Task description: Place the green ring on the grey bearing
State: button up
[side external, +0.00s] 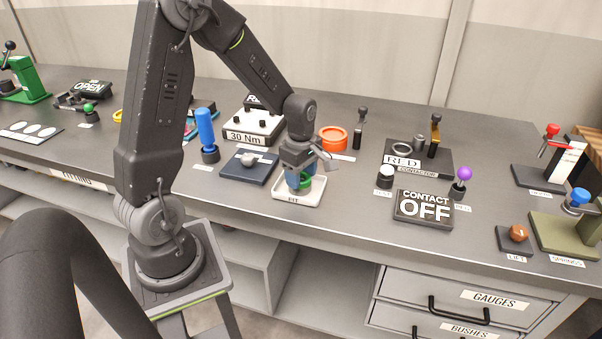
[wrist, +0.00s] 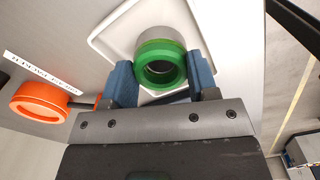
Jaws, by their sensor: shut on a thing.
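The green ring (wrist: 158,50) is between the two blue fingers of my gripper (wrist: 160,70) in the wrist view. The fingers are shut on its sides. The grey bearing (wrist: 159,33) shows just beyond the ring, nearly in line with it, over the white tray (wrist: 108,38). I cannot tell whether ring and bearing touch. In the side external view my gripper (side external: 298,180) points down over the white tray marked FIT (side external: 317,193).
An orange ring (side external: 332,138) stands behind the tray; it also shows in the wrist view (wrist: 38,103). A dark blue plate with a grey knob (side external: 250,168) is to the left. A black-and-white knob (side external: 385,177) and the CONTACT OFF sign (side external: 424,208) are to the right.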

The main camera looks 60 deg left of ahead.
jog(key=o, duration=0.9)
notch_tip(320, 180, up, 11)
jog(key=s+d+r+m+t, duration=0.2)
jog(key=s+d+r+m, duration=0.2)
jog(key=m, duration=0.7)
jog(key=s+d+r+m+t, duration=0.3)
jog(key=s+d+m, duration=0.6)
jog(key=d+m, duration=0.2)
jog(key=shift+r+m+t, duration=0.3)
jog(key=shift+r, duration=0.05)
jog(key=shift+d, duration=0.1)
